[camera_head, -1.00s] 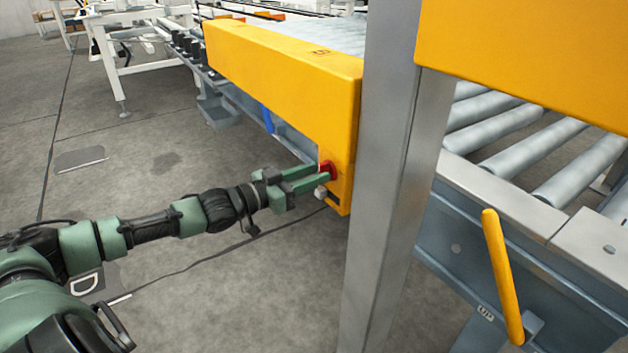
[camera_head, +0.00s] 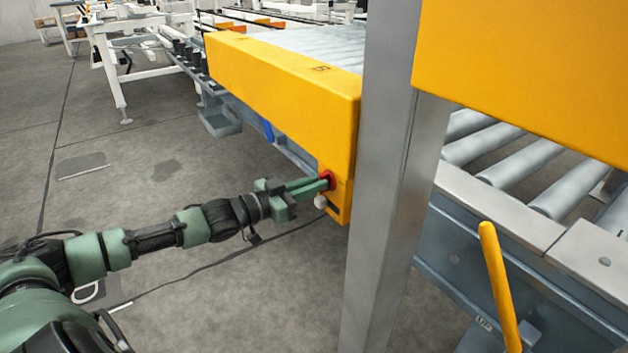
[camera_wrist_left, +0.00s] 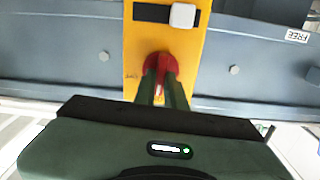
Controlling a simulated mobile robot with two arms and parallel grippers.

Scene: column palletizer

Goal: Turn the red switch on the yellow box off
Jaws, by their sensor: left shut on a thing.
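The yellow box (camera_head: 280,95) is the long housing at the end of the roller conveyor. The red switch (camera_head: 328,174) sits on its lower right end face. My left gripper (camera_head: 326,181) reaches in from the left with its green fingers shut on the red switch. In the left wrist view the red switch (camera_wrist_left: 158,62) shows between and around the two fingertips (camera_wrist_left: 160,78), against the yellow face (camera_wrist_left: 190,60). The fingers hide part of the switch, and its exact angle is hard to tell. My right gripper is not in view.
A grey upright post (camera_head: 392,180) stands just right of the switch. Another yellow panel (camera_head: 530,70) and a yellow handle (camera_head: 500,285) are further right, by rollers (camera_head: 520,160). A white knob (camera_head: 320,202) is below the switch.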

